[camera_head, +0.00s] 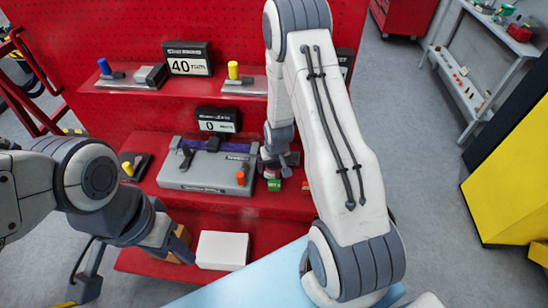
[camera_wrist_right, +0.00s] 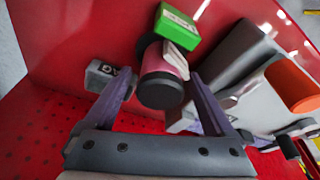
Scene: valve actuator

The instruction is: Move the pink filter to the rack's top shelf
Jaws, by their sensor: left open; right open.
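The pink filter (camera_wrist_right: 165,62), a short cylinder with dark end caps, is in the right wrist view, ahead of my right gripper (camera_wrist_right: 163,98). The gripper's two purple-grey fingers are open, one on each side of the filter's near end, and not closed on it. In the head view my right gripper (camera_head: 278,158) reaches down at the middle shelf of the red rack (camera_head: 150,112), and the filter is mostly hidden there. The rack's upper shelf (camera_head: 150,92) bears other devices. My left gripper (camera_head: 176,246) is open, low beside the rack.
A green box (camera_wrist_right: 176,30) stands close behind the filter. A grey device (camera_head: 205,172) with an orange knob (camera_head: 240,178) is just left of my right gripper. A white box (camera_head: 222,250) lies on the lower shelf. A light-blue surface (camera_head: 255,275) is in front.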

